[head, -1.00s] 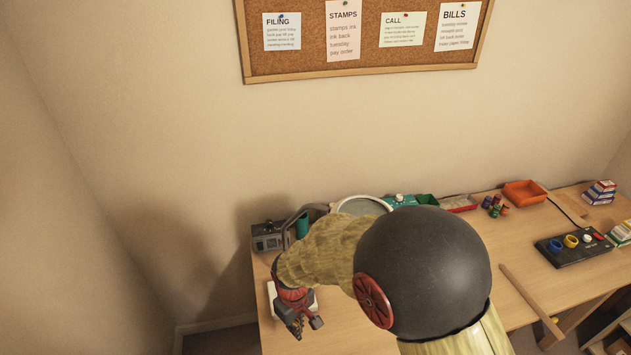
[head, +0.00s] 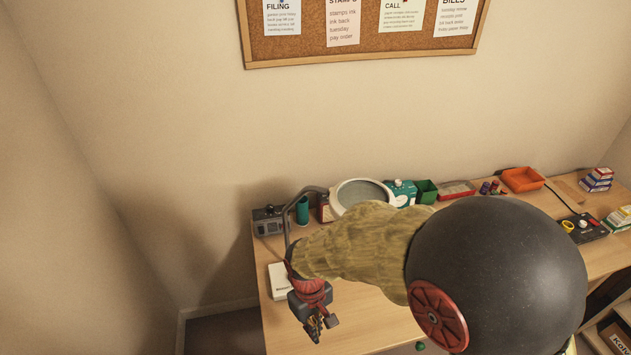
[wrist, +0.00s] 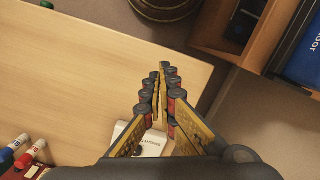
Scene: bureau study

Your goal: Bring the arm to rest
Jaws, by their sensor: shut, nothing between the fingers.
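My gripper (head: 315,331) hangs from my arm over the left part of the desk (head: 365,318) in the head view. In the wrist view its two fingers (wrist: 160,76) come together at their tips, with nothing seen between them. A white box (head: 280,281) lies on the desk just behind and left of my gripper in the head view. It also shows partly behind the fingers in the wrist view (wrist: 150,146). My arm hides the middle of the desk in the head view.
A grey device (head: 268,221), a teal cylinder (head: 302,210) and a round-topped grey thing (head: 362,192) stand along the back. An orange tray (head: 522,179) is farther right. In the wrist view, markers (wrist: 30,152) lie at lower left and a blue binder (wrist: 306,55) is beyond the desk edge.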

